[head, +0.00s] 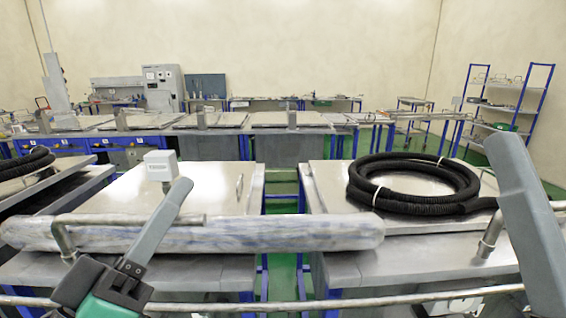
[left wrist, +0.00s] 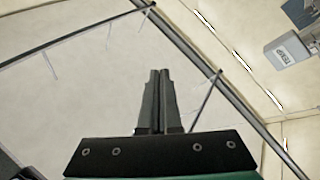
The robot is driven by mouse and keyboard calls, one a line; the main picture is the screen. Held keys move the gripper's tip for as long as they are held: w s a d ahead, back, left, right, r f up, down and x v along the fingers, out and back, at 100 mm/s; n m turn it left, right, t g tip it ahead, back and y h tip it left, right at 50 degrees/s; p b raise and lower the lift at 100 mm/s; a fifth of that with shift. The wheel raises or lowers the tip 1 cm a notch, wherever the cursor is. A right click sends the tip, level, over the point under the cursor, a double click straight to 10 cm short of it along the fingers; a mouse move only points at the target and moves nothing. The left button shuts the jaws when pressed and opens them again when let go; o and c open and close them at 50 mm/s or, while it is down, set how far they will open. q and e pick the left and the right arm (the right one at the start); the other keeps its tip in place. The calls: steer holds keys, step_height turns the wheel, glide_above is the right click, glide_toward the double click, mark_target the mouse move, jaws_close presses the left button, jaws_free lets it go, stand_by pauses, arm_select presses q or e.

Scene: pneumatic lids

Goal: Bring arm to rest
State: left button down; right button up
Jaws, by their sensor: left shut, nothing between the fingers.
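My left gripper (head: 181,186) stands at the lower left of the head view, its grey fingers pointing up and its black and teal body below. In the left wrist view its fingers (left wrist: 158,72) are together with nothing between them. The fingers appear in front of the near left bench and its wrapped roll; contact cannot be told. At the right edge of the head view, a grey bar-like part of my right gripper (head: 522,200) shows; its jaw opening cannot be made out.
A small white box (head: 160,166) stands behind the fingers. A black coiled hose (head: 415,183) lies on the right lid. A metal rail (head: 420,297) crosses the front. A gap separates the benches.

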arm_select(q)
steer(key=s+a+r+m+t+y, duration=0.4)
steer(key=s+a+r+t+y, duration=0.15)
steer(key=s+r, duration=0.35)
step_height(320, 180, up, 37)
steer(key=s+p, duration=0.1)
steer(key=p, duration=3.7)
steer(key=shift+f+g, duration=0.15)
steer(key=shift+g, duration=0.2)
steer(key=shift+a, duration=0.1)
step_height(320, 180, down, 41)
steer(key=b, duration=4.1)
